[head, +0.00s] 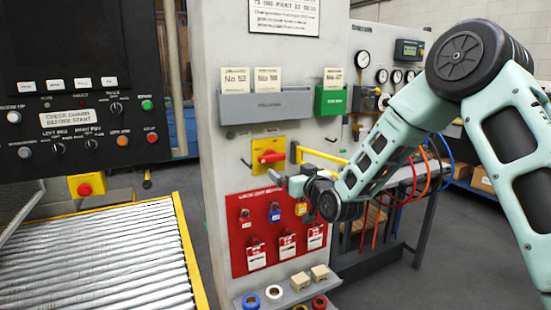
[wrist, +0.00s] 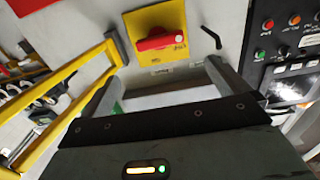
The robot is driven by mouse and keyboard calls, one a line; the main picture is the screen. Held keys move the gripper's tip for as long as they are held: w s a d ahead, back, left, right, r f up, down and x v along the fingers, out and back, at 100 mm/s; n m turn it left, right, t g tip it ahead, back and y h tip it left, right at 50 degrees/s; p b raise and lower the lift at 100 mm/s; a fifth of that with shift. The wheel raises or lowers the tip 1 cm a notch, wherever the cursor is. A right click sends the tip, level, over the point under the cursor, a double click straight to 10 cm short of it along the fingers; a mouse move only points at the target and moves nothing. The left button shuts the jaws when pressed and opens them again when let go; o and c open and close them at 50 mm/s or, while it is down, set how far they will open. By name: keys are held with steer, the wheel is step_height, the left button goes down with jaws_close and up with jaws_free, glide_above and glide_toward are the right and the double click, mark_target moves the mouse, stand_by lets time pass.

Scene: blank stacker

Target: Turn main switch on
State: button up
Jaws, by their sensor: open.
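The main switch (head: 269,157) is a red handle on a yellow plate, on the front of the grey column. Its handle lies roughly horizontal. In the wrist view the red handle (wrist: 162,39) shows beyond my fingertips, apart from them. My gripper (head: 288,182) is in front of the column, just below and right of the switch in the head view. In the wrist view my gripper (wrist: 160,78) has its two fingers spread with nothing between them.
A yellow rail (head: 322,154) projects right of the switch. A red lockout board (head: 240,258) with padlocks and tags is below. A grey card holder (head: 262,106) and green holder (head: 331,101) are above. A roller conveyor (head: 100,255) lies left.

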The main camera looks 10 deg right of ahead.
mark_target(273, 158)
steer(key=w, duration=0.3)
steer(key=w+a+p, duration=0.1)
steer(key=w, duration=0.3)
steer(key=w+a+p, duration=0.1)
steer(key=w, duration=0.3)
steer(key=shift+a, duration=0.15)
steer(key=c, duration=0.8)
